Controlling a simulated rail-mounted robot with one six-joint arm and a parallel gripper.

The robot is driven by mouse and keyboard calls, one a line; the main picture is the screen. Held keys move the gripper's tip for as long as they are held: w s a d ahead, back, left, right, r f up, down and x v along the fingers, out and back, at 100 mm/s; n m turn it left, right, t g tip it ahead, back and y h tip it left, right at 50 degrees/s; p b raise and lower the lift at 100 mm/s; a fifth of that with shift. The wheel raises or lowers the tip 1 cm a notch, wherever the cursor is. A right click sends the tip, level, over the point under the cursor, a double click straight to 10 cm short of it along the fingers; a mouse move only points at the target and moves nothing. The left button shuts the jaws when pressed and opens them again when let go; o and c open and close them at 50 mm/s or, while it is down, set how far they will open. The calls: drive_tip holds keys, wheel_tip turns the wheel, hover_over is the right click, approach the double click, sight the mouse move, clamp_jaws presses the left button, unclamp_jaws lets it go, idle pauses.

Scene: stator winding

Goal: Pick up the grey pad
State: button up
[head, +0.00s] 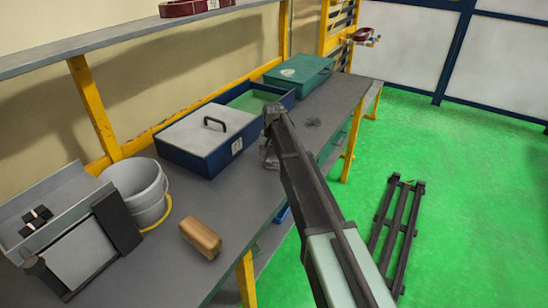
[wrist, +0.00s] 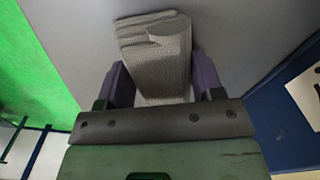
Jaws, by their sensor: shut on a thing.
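The grey pad (wrist: 158,48) is a light grey, ribbed, folded piece in the wrist view. It sits between the two purple fingers of my gripper (wrist: 161,80), which is shut on it. The pad's far end sticks out beyond the fingertips over a plain grey surface. In the head view my gripper (head: 270,158) is over the grey workbench (head: 228,197), just right of the blue box. The pad cannot be clearly made out there, and I cannot tell whether it touches the bench.
A blue box with a grey lid (head: 205,140) stands close left of my gripper, with a green case (head: 298,72) behind. A grey bucket (head: 140,192), a tan block (head: 200,238) and an open grey toolbox (head: 75,235) are nearer. A dark rack (head: 398,225) lies on the green floor.

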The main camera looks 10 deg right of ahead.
sight(274, 155)
wheel_tip(274, 155, up, 20)
drive_tip(key=p, duration=1.9)
drive_tip(key=shift+p, duration=0.3)
drive_tip(key=shift+f, duration=0.1)
drive_tip(key=o, duration=0.4)
drive_tip(key=c, duration=0.3)
drive_tip(key=shift+f, duration=0.15)
drive_tip(key=shift+c, duration=0.2)
